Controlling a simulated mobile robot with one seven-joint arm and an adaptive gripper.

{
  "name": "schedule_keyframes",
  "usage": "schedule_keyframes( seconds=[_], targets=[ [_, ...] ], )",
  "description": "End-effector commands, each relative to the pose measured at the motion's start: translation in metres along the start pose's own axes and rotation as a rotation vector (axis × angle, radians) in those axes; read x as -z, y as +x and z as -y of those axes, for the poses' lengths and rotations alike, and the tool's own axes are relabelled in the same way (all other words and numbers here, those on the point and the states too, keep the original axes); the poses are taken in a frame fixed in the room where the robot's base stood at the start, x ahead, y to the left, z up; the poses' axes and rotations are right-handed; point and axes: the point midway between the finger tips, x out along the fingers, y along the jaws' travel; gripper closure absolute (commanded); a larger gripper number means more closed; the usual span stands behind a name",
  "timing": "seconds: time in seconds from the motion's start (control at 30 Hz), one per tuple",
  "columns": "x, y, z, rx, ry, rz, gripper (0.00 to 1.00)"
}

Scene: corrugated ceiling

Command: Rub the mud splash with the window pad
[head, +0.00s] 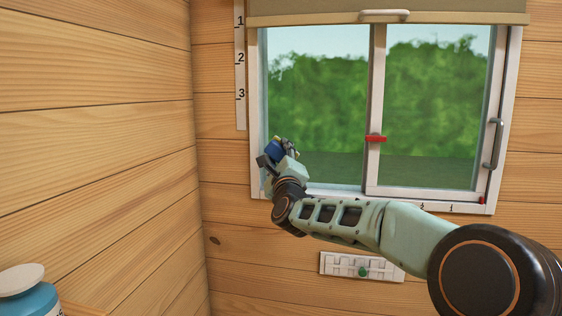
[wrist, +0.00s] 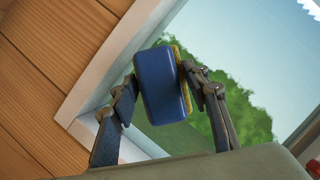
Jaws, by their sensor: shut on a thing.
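The window pad (wrist: 161,86) is a blue block with a yellow layer along one side. My gripper (wrist: 168,88) is shut on it, one finger on each side. In the head view the pad (head: 274,150) and my gripper (head: 275,158) are at the lower left corner of the window (head: 318,95). The yellow side is toward the right finger in the wrist view. I cannot tell whether the pad touches the glass. No mud splash can be made out in either view; the pad and gripper hide part of the lower left pane.
A red latch (head: 375,139) sits on the middle window bar, and a grey handle (head: 493,144) is on the right frame. A rolled blind (head: 440,12) hangs above. A slotted plate with a green knob (head: 362,267) is below. A blue bottle (head: 28,295) stands lower left.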

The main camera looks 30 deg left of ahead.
Motion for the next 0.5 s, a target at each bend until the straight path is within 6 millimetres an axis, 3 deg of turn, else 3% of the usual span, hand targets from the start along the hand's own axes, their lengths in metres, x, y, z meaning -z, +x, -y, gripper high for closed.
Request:
schedule_keyframes(
  seconds=[0.2,0.5],
  targets=[
    [-0.006,-0.016,-0.001,0.001,-0.001,0.001,0.77],
    [-0.007,-0.017,0.000,0.000,-0.001,0.001,0.77]
  ],
)
